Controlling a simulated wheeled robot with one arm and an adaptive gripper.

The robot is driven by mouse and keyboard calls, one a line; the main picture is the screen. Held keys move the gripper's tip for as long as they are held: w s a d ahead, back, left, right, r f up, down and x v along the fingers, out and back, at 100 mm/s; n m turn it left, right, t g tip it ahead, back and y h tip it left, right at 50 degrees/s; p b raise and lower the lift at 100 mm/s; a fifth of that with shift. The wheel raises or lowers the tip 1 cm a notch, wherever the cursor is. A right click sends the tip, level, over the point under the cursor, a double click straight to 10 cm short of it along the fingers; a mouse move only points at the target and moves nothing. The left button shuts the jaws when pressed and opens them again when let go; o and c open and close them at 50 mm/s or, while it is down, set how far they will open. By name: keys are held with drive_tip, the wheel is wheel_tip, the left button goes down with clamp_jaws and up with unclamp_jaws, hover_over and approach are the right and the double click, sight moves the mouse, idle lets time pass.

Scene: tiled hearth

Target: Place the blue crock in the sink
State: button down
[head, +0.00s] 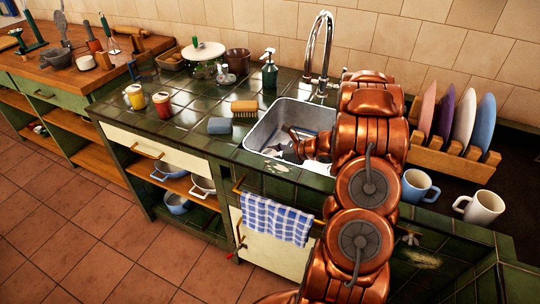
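The sink (262,136) is a steel basin set in the dark green tiled counter, below a tall chrome tap. My copper arm reaches over the counter from the front, and my gripper (297,143) is low inside the basin. Its fingers are small and partly hidden by the arm, so I cannot tell whether they are open or shut or hold anything. Pale and dark shapes in the basin near the fingers are unclear. I cannot identify a blue crock with certainty; a small blue pot (178,204) stands on the low shelf under the counter.
A blue sponge (220,126), a brush (244,108) and a soap dispenser (269,72) stand left of the sink. Right of my arm are a plate rack (450,160), a blue mug (417,188) and a white mug (482,208). A checked towel (276,219) hangs in front.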

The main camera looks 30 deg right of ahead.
drive_tip(key=shift+f, duration=0.1)
drive_tip(key=shift+c, duration=1.4)
unclamp_jaws()
